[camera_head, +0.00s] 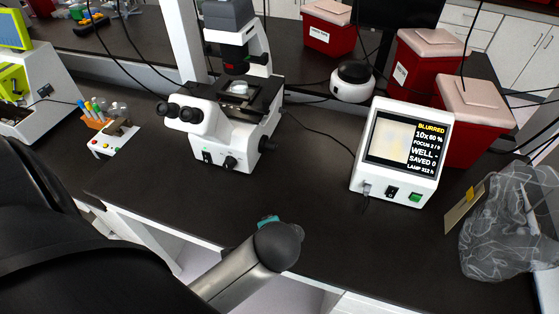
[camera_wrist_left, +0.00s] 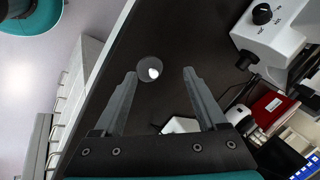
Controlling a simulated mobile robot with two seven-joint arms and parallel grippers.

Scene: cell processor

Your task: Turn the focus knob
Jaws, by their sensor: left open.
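The white microscope (camera_head: 215,130) stands on the dark bench at the upper middle. A black knob (camera_head: 267,145) sticks out of its right side, and a black dial (camera_head: 230,162) is on its front; no readable label tells which is the focus knob. In the left wrist view, the dial (camera_wrist_left: 262,14) and side knob (camera_wrist_left: 247,60) show at the upper right. My left gripper (camera_wrist_left: 160,74) is open and empty above the bench, apart from the microscope. In the head view, my left arm's rounded end hides its fingers. My right gripper is not in view.
A monitor box (camera_head: 405,150) on the right reads "BLURRED". Red bins (camera_head: 425,70) stand behind it. The bench between my arm and the microscope is clear.

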